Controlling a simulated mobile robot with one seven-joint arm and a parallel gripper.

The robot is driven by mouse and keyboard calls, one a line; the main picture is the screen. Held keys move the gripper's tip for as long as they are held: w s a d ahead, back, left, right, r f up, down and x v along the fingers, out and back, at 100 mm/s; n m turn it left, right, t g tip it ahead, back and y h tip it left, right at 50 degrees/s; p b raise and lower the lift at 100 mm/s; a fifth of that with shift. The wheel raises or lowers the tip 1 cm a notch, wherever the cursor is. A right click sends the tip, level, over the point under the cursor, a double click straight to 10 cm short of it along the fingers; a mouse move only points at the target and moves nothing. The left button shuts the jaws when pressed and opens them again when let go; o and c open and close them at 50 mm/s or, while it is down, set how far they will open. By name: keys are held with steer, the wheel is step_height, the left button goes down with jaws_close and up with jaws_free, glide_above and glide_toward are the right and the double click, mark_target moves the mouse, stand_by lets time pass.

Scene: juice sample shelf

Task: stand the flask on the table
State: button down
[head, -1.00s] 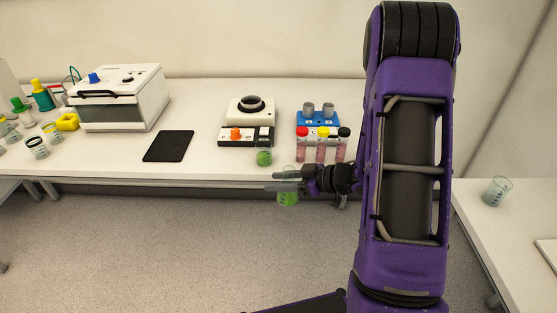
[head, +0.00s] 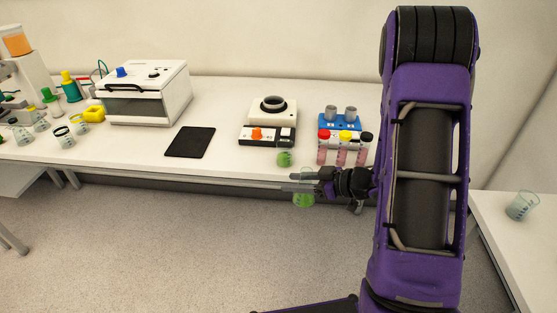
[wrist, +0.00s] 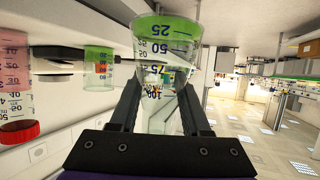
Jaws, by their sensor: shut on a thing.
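The flask (head: 304,200), clear with green liquid in its lower part, is held in my gripper (head: 297,182) in front of the table's front edge. It looks roughly upright in the head view. In the wrist view the flask (wrist: 165,50), with black scale marks, sits between the two dark fingers (wrist: 158,88), which are shut on it. The table (head: 228,165) is white and runs along the wall behind the gripper. Part of the flask is hidden by the fingers.
A small vessel with green liquid (head: 285,158) stands near the table edge, left of capped tubes (head: 342,155). A black pad (head: 190,142) lies farther left, with bare table between. A white device (head: 268,125) stands behind. A beaker (head: 522,206) stands on the right-hand table.

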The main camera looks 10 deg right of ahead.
steer(key=shift+w+a+m+t+h, duration=0.1)
steer(key=shift+w+m+t+h, duration=0.75)
steer(key=shift+m+h, duration=0.95)
steer(key=shift+w+a+m+t+h, duration=0.1)
steer(key=shift+w+m+t+h, duration=0.45)
steer(key=shift+m+t+h, duration=0.85)
steer(key=shift+w+a+m+t+h, duration=0.1)
steer(key=shift+w+m+t+h, duration=0.55)
steer(key=shift+m+h, duration=1.5)
